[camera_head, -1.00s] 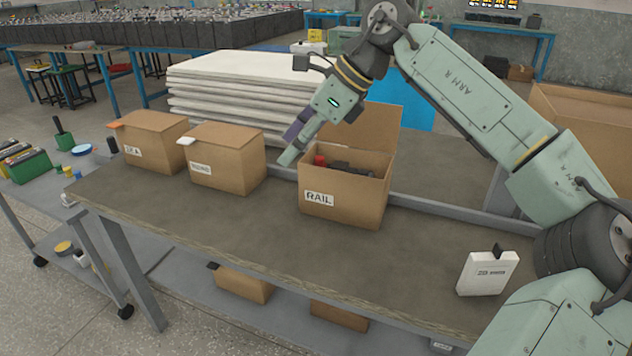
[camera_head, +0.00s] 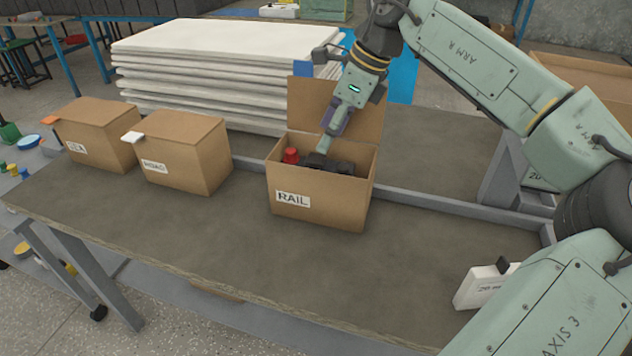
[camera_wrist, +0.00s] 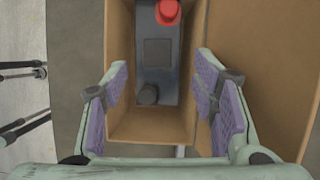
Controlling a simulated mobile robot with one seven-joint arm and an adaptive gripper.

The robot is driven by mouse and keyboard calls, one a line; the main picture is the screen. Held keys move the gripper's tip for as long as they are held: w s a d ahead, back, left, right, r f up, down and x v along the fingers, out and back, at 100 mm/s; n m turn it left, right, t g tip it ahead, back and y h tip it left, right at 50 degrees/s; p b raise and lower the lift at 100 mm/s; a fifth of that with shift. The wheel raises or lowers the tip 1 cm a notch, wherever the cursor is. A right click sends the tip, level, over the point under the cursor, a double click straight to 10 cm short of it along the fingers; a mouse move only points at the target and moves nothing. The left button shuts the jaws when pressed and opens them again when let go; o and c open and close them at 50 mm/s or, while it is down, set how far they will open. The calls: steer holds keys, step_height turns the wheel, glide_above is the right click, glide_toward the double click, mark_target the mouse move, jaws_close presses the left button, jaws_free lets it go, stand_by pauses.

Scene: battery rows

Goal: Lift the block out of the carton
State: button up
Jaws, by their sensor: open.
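The open carton labelled RAIL (camera_head: 318,207) stands on the workbench with its lid flap raised at the back. A dark block (camera_head: 338,168) with a red knob (camera_head: 290,155) lies inside it. In the wrist view the dark block (camera_wrist: 157,55) lies along the carton (camera_wrist: 150,125), with the red knob (camera_wrist: 167,11) at the top edge. My gripper (camera_head: 325,143) is above the carton's opening. In the wrist view its two purple-padded fingers (camera_wrist: 160,92) are spread wide on either side of the carton's interior, with nothing between the pads.
Two closed cartons, the nearer (camera_head: 178,152) and the farther (camera_head: 100,135), stand to the left on the bench (camera_head: 200,240). White sheets (camera_head: 215,75) are stacked behind. A white box (camera_head: 482,287) sits at the right front. Bench space before the cartons is clear.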

mark_target(315, 158)
steer(key=x, duration=0.2)
steer(key=p+x, duration=0.1)
steer(key=x, duration=0.2)
steer(key=shift+s+f, duration=0.1)
steer(key=shift+s, duration=0.05)
steer(key=shift+c, duration=0.2)
jaws_close()
stand_by(0.3)
stand_by(0.4)
steer(key=shift+a+r, duration=0.1)
steer(key=shift+r, duration=0.1)
